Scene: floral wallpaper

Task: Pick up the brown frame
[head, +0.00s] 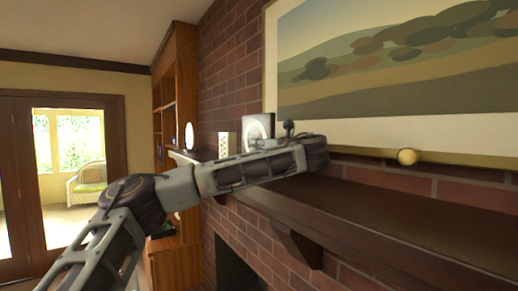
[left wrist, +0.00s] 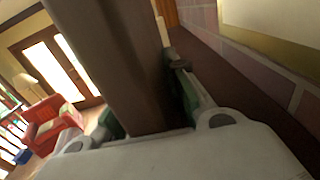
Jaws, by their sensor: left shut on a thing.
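The brown frame (left wrist: 112,55) shows in the left wrist view as a broad, plain dark-brown slab running from the top edge down between my fingers. My left gripper (left wrist: 145,100) is shut on it, with a finger on each side. The frame's far end is cut off by the picture. In the head view my left arm reaches across to the mantel, and its wrist hides most of the gripper; I cannot clearly make out the brown frame there. My right gripper is in neither view.
The dark wooden mantel (head: 400,215) runs along the brick wall under a large landscape painting (head: 390,75). A small yellowish ball (head: 407,156) shows near the painting's lower edge. A grey square thing with a white round face (head: 257,128) is behind my arm. The right mantel is clear.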

